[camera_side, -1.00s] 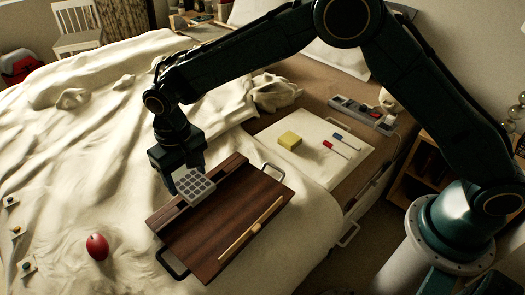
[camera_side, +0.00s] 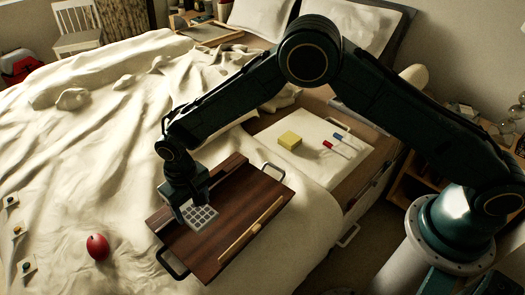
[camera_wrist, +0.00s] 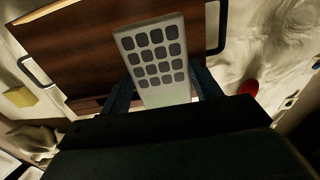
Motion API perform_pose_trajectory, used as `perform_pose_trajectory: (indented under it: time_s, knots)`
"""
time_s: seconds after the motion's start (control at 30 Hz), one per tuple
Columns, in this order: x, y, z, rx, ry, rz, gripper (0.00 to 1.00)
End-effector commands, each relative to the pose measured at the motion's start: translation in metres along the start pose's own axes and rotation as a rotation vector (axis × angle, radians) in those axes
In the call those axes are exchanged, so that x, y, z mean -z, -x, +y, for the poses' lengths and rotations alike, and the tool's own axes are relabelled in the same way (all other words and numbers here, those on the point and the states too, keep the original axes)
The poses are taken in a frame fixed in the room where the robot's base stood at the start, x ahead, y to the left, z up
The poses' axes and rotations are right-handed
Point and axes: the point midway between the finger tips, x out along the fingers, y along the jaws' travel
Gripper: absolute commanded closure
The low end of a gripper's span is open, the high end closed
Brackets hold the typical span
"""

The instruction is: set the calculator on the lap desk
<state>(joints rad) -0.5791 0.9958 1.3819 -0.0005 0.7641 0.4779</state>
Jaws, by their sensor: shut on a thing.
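The calculator (camera_side: 203,217) is a pale slab with a grid of grey keys. My gripper (camera_side: 185,210) is shut on one end of it, and its keys face up. The wrist view shows the calculator (camera_wrist: 155,55) between my two fingers (camera_wrist: 163,90), with the dark wood behind it. The lap desk (camera_side: 222,245) is a dark brown wooden board with metal handles, lying on the bed. The calculator is over the left part of the board; I cannot tell whether it touches the wood.
A wooden stick (camera_side: 252,229) lies along the lap desk's front right side. A white board (camera_side: 310,165) behind holds a yellow block (camera_side: 290,140) and two markers (camera_side: 334,150). A red ball-like object (camera_side: 97,246) lies on the blanket to the left. The board's middle is clear.

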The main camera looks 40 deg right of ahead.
Motion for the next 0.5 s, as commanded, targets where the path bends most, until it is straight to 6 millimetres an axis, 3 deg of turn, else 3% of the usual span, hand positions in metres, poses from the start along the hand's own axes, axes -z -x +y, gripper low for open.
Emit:
perform_pose_trajectory:
  time_s: [0.2, 0.5]
  knots:
    - [0.000, -0.039, 0.000, -0.001, 0.000, -0.002, 0.61]
    - [0.001, -0.055, 0.000, 0.001, 0.000, 0.002, 0.61]
